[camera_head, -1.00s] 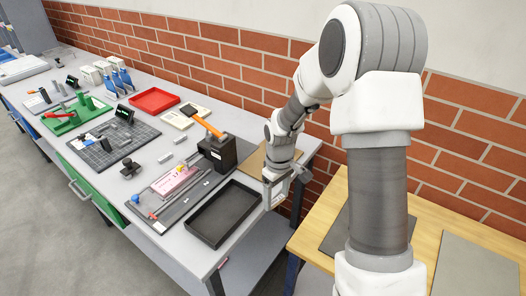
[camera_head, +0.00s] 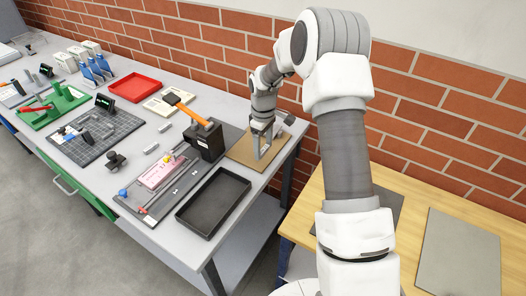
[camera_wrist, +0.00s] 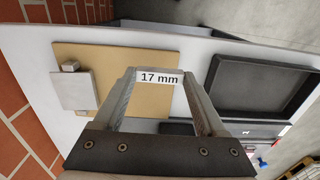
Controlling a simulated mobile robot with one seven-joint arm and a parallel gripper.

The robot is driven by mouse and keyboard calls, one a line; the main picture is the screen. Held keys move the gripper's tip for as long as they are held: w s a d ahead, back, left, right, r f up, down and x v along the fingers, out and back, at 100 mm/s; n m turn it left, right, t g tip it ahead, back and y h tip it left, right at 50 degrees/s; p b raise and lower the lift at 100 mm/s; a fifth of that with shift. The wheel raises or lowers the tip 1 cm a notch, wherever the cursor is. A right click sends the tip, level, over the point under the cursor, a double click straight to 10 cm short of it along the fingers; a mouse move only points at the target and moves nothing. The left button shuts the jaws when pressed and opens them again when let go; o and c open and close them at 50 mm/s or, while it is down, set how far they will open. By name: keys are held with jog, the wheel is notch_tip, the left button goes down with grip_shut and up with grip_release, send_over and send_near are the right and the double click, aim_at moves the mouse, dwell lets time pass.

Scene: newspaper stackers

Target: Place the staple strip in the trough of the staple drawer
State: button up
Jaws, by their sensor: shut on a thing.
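My gripper (camera_head: 259,152) is over the tan board (camera_head: 240,155) at the near right end of the grey workbench. In the wrist view my gripper (camera_wrist: 158,78) is shut on a pale grey strip (camera_wrist: 133,74) carrying a white "17 mm" label, which spans the gap between the fingertips. I take it for the staple strip. The orange-handled stapler (camera_head: 205,135) stands on a black block to the left. A long dark unit (camera_head: 180,193) with rails and a pink label lies in front of it. I cannot make out for certain the staple drawer or its trough.
An empty black tray (camera_head: 213,228) lies between the dark unit and the bench's near edge. A pale plate (camera_wrist: 72,92) with a small block (camera_wrist: 70,66) rests on the tan board. The brick wall (camera_head: 300,95) runs close behind. A wooden table (camera_head: 405,240) stands at right.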

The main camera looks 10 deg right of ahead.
aim_at(263, 160)
jog(key=shift+w+d+f, duration=0.1)
jog(key=shift+w+f, duration=0.2)
jog(key=shift+w, duration=0.2)
jog(key=shift+w+d+f, duration=0.1)
jog(key=shift+w+f, duration=0.2)
jog(key=shift+w, duration=0.2)
jog(key=shift+f+p, duration=0.4)
jog(key=shift+f, duration=1.55)
jog(key=shift+f, duration=0.2)
jog(key=o, duration=1.3)
